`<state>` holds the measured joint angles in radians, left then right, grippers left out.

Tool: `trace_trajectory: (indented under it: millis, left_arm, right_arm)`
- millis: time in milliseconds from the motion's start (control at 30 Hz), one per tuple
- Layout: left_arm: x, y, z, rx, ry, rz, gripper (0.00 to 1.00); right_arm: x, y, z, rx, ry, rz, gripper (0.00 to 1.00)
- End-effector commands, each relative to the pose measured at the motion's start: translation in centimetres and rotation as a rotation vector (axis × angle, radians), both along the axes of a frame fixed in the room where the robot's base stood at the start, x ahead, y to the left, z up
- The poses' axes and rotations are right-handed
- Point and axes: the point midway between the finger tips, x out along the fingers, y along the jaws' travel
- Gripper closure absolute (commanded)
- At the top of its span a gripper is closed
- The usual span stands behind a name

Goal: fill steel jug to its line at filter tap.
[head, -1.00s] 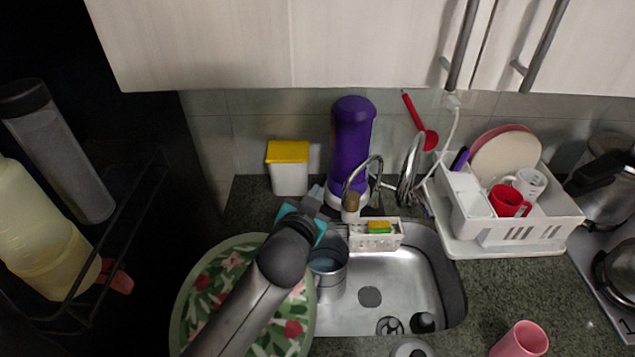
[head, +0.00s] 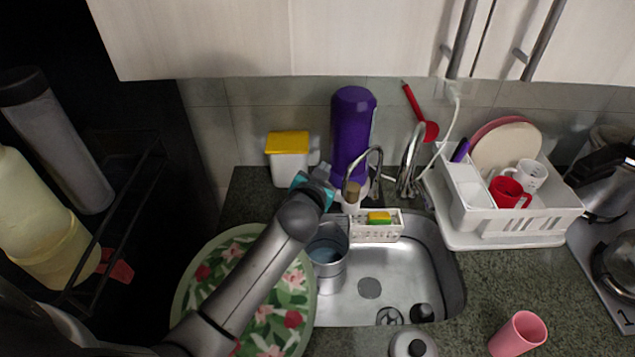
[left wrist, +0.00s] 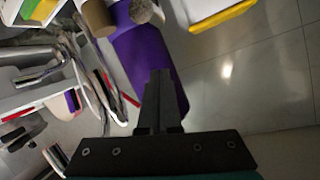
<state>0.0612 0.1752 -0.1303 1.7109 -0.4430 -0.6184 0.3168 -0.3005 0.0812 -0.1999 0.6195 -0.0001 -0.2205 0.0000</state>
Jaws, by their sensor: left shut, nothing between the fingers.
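The steel jug (head: 328,272) stands upright at the left end of the sink, with bluish water visible inside. Its line cannot be made out. No stream of water can be made out. My left gripper (head: 324,174) is shut and empty, just left of the filter's lower part. In the left wrist view its closed fingers (left wrist: 159,100) overlap the purple filter (left wrist: 150,58); contact cannot be told. My right gripper is out of view.
A yellow-lidded white container (head: 288,158) stands left of the filter. A white dish rack (head: 520,232) and a pink cup (head: 518,334) lie farther right. A floral tray (head: 240,262) is under my left arm.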

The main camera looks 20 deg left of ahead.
Motion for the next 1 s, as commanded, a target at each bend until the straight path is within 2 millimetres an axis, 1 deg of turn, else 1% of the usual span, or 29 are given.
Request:
trace_trajectory:
  millis: [33, 167, 200, 300, 467, 867, 1000]
  left_arm:
    - [0.7, 0.1, -0.2, 0.000, -0.001, 0.000, 1.00]
    - [2.2, 0.5, -0.7, 0.001, -0.001, -0.001, 1.00]
    - [2.1, 0.6, -1.2, 0.001, 0.003, -0.001, 1.00]
    - [0.7, 0.8, -2.4, 0.001, 0.005, -0.001, 1.00]
    - [-0.2, 1.1, -3.5, 0.000, 0.002, -0.001, 1.00]
    - [-0.5, 1.1, -3.7, 0.000, 0.000, -0.001, 1.00]
    - [-0.4, 1.1, -4.0, 0.001, -0.008, -0.002, 1.00]
  right_arm:
    - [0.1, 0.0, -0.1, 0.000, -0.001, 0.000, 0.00]
    - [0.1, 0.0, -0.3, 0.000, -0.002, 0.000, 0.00]
    - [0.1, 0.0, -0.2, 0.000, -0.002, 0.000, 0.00]
    - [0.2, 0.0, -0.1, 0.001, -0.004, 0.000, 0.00]
    - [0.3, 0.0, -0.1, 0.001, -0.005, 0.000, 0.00]
    - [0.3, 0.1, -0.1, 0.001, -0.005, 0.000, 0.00]
    - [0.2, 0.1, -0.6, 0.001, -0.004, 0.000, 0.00]
